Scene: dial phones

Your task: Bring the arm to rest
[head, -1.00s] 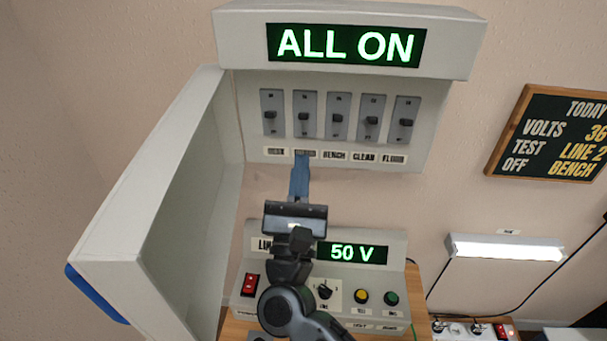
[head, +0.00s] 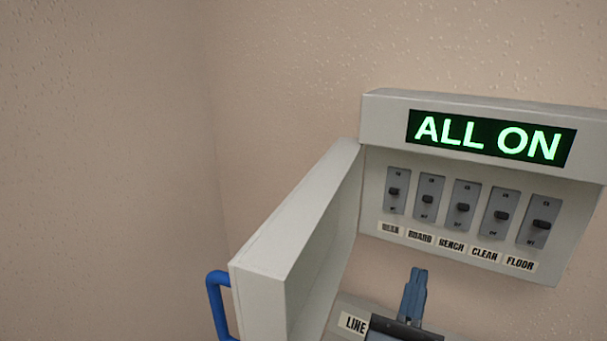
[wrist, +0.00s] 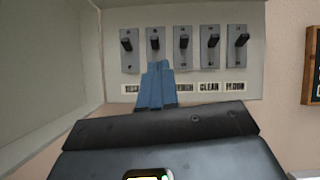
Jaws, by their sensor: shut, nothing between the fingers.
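My gripper (head: 418,272) has blue fingers held together, with nothing between them. In the head view it is at the bottom, in front of and below the label row of the switch box. In the wrist view the shut fingers (wrist: 157,68) overlap the labels below the switches, and I cannot tell any contact. Most of my arm is out of the head view. The switch box (head: 378,175) has a row of several grey switches (head: 462,207) and a lit green "ALL ON" display (head: 490,138).
The box's cover (head: 270,262) stands open to the left, with a blue handle (head: 215,300) at its outer edge. A lower unit labelled "LINE" (head: 353,323) shows partly at the bottom. A framed board (wrist: 313,65) is at the right in the wrist view. The wall at left is bare.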

